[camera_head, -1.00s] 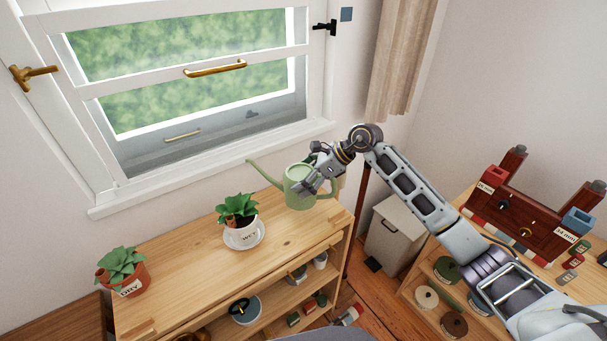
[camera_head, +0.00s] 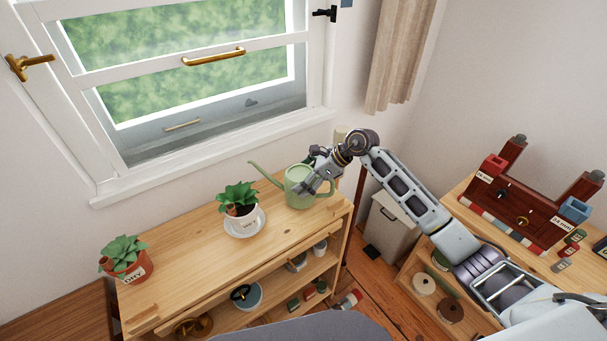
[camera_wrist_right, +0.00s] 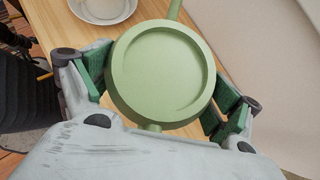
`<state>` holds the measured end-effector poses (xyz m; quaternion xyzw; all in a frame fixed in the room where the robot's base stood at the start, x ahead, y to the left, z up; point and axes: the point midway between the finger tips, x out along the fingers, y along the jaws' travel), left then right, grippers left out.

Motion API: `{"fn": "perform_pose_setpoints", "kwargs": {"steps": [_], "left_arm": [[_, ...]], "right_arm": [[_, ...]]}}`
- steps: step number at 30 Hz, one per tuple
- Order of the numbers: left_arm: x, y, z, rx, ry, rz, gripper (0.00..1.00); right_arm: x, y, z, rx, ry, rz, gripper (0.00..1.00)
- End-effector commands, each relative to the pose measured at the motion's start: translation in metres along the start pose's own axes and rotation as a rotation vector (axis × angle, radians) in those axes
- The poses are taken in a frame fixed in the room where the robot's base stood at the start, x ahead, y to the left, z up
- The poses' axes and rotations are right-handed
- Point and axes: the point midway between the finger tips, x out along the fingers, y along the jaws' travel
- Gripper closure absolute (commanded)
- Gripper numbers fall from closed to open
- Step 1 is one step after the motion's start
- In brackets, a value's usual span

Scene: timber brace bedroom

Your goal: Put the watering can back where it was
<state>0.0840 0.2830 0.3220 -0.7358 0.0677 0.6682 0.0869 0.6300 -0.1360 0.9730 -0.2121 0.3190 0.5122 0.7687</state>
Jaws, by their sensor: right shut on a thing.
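The green watering can (camera_head: 298,190) is at the far right end of the wooden shelf unit's top (camera_head: 190,265), its spout pointing left. My right gripper (camera_head: 318,178) is shut on it from the right. In the right wrist view the can (camera_wrist_right: 160,72) fills the middle, between the two green-padded fingers of the gripper (camera_wrist_right: 165,90). The can looks upright; I cannot tell whether its base touches the wood. My left gripper is not in view.
A plant in a white pot on a saucer (camera_head: 246,228) stands left of the can. A plant in a terracotta pot marked DRY (camera_head: 130,272) stands at the left end. The window (camera_head: 180,85) is behind. A wooden stand (camera_head: 525,215) is at right.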

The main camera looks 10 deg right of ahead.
Motion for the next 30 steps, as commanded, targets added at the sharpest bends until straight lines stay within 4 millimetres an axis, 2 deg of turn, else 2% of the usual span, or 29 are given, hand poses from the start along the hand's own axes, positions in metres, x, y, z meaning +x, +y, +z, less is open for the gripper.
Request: {"fn": "perform_pose_setpoints", "kwargs": {"steps": [6, 22, 23, 25, 30], "left_arm": [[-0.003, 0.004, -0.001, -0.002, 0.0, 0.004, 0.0], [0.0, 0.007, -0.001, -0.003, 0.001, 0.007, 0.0], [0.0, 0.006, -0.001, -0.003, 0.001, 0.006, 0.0], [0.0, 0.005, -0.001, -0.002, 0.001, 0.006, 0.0], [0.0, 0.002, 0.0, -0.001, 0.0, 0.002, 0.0]], "right_arm": [[0.009, -0.001, -0.008, -0.001, -0.006, -0.004, 0.77], [0.011, -0.001, -0.01, -0.003, -0.006, -0.004, 0.77], [0.013, 0.0, -0.013, 0.0, 0.0, 0.0, 0.07], [0.013, 0.0, -0.013, 0.0, 0.0, 0.0, 0.0], [0.013, 0.0, -0.013, 0.0, 0.0, 0.0, 0.0]]}}
